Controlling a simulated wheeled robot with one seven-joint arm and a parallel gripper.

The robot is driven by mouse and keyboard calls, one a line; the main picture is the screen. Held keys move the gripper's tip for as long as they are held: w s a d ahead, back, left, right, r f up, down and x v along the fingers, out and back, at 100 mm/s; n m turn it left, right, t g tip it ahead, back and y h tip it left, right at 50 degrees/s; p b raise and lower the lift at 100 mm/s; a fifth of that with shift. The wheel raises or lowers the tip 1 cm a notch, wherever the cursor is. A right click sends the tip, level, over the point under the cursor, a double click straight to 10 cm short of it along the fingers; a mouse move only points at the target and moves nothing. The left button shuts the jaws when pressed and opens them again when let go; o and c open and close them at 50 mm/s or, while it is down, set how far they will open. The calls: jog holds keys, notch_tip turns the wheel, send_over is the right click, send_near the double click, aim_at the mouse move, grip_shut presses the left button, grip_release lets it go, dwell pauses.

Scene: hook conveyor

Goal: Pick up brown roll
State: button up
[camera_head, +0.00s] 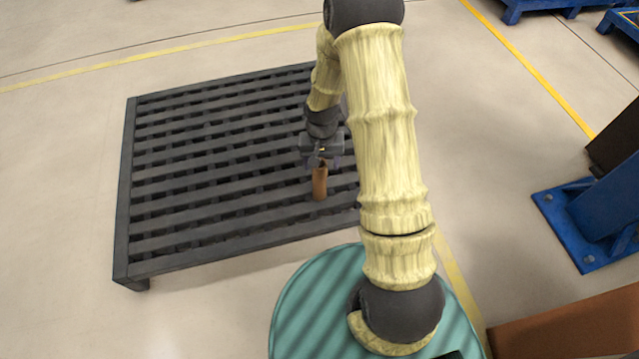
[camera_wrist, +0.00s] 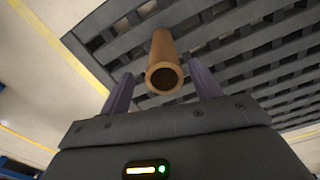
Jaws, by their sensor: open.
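The brown roll (camera_head: 319,184) is a short hollow tube on the dark slatted pallet (camera_head: 190,262), near its right side. In the head view it stands upright, just below my gripper (camera_head: 322,162). In the wrist view the roll (camera_wrist: 163,58) shows its open round end toward the camera. My gripper (camera_wrist: 163,92) is open, with one purple finger on each side of the roll's near end. A gap shows between each finger and the roll. My arm hides the pallet's right part in the head view.
A blue steel post base (camera_head: 585,225) stands on the floor at the right. A brown beam (camera_head: 565,325) crosses the lower right corner. Blue frames (camera_head: 540,8) lie at the top right. The rest of the pallet top is bare, and the floor left of it is clear.

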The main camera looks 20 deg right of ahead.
aim_at(320, 181)
jog(key=f+b, duration=0.4)
jog(key=f, duration=0.1)
jog(key=shift+w+a+f+b, duration=0.1)
jog(key=shift+a+b, duration=0.15)
jog(key=shift+b, duration=0.05)
dwell(0.6)
jog(key=c, duration=1.1)
